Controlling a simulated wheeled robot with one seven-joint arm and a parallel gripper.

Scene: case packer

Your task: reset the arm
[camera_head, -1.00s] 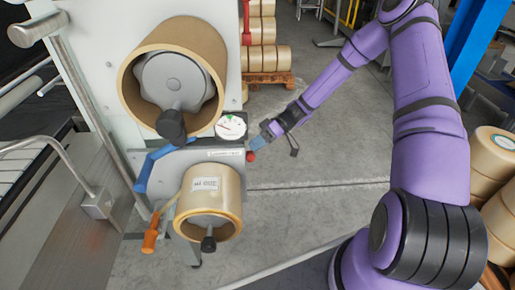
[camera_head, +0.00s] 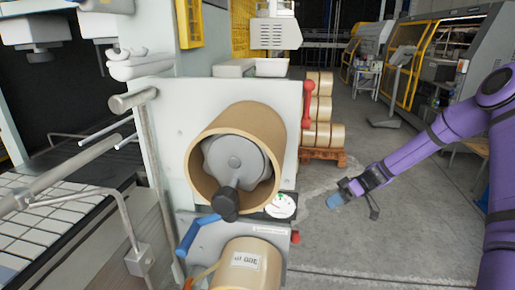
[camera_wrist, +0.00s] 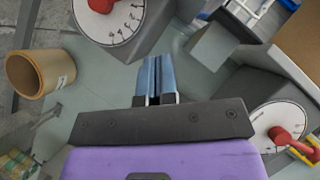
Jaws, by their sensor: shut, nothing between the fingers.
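My gripper (camera_head: 335,201) is at the end of my purple arm, right of the case packer panel (camera_head: 140,100) in the head view. Its blue fingers are closed together and hold nothing. It is apart from the machine, with floor behind it. In the wrist view the closed fingers (camera_wrist: 155,78) point up from the dark gripper body. A white dial with a red knob (camera_wrist: 112,20) shows beyond them at the upper left. A second dial with a red knob (camera_wrist: 280,130) shows at the right.
A large tape roll (camera_head: 205,150) on a grey hub and a lower tape roll (camera_head: 250,265) are on the machine. A blue lever (camera_head: 195,235), a gauge (camera_head: 281,205) and red handle (camera_head: 308,100) stick out nearby. Stacked rolls (camera_head: 320,110) stand on a pallet behind.

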